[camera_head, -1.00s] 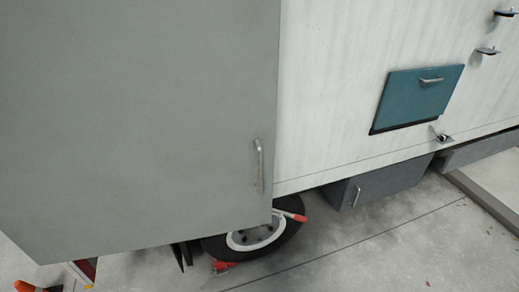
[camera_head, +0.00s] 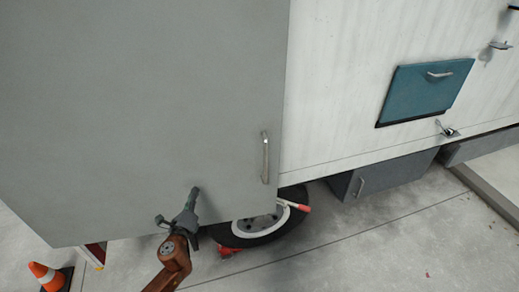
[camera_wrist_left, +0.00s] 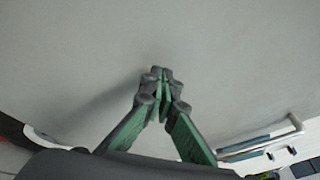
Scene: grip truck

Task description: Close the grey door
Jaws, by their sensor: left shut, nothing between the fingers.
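The grey door (camera_head: 140,100) is a large flat panel filling the left of the head view, with a metal handle (camera_head: 265,157) near its right edge. Its right edge lies in front of the white truck side, and its lower edge overlaps the wheel in the picture. My left gripper (camera_head: 194,193) is shut and empty, in front of the door's lower part, left of and below the handle. In the left wrist view the shut fingertips (camera_wrist_left: 161,73) point at the grey door surface (camera_wrist_left: 220,50). I cannot tell whether they touch it. My right gripper is out of view.
The white truck side (camera_head: 335,85) carries a teal hatch (camera_head: 425,92). Below are a wheel (camera_head: 255,226) and a grey underbody box (camera_head: 385,173). An orange cone (camera_head: 46,277) stands at lower left. Bare concrete floor (camera_head: 350,250) lies at lower right.

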